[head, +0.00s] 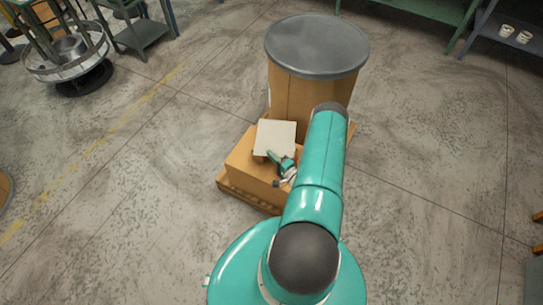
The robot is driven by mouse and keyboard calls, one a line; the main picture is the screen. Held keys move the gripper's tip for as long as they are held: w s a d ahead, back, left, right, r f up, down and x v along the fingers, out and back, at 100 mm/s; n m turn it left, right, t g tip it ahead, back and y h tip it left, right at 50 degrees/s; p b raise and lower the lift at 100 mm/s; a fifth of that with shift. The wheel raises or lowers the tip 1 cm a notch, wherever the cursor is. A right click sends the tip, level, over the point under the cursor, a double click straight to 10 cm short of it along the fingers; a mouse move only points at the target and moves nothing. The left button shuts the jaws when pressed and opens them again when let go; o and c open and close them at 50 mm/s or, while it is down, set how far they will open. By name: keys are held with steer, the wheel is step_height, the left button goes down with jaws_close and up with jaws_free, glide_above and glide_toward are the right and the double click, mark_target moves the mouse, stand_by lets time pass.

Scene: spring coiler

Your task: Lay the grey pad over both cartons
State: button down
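The pad (275,138) is a pale grey, flat, nearly square piece in the middle of the head view. It lies over or just above the brown cartons; I cannot tell whether it touches them. A large brown carton (246,174) shows below and left of it. A small brown side shows under the pad's lower left edge, perhaps the other carton; most of it is hidden. My gripper (277,160) is at the pad's lower edge, above the large carton. Its fingertips are too small and partly hidden to show whether it grips the pad.
The cartons stand on a low wooden pallet (232,191). A tall brown drum with a grey lid (317,45) stands right behind the pad. Concrete floor is clear to the left and right. Green benches stand at the back, and a round metal machine (66,55) at back left.

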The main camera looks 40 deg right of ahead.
step_height(320, 180, down, 7)
stand_by(0.6)
steer(key=shift+f, duration=0.55)
stand_by(0.5)
steer(key=c, duration=1.5)
jaws_free()
steer(key=shift+c, duration=0.2)
steer(key=s, duration=1.3)
steer(key=shift+s+a, duration=0.35)
steer(key=shift+a, duration=0.1)
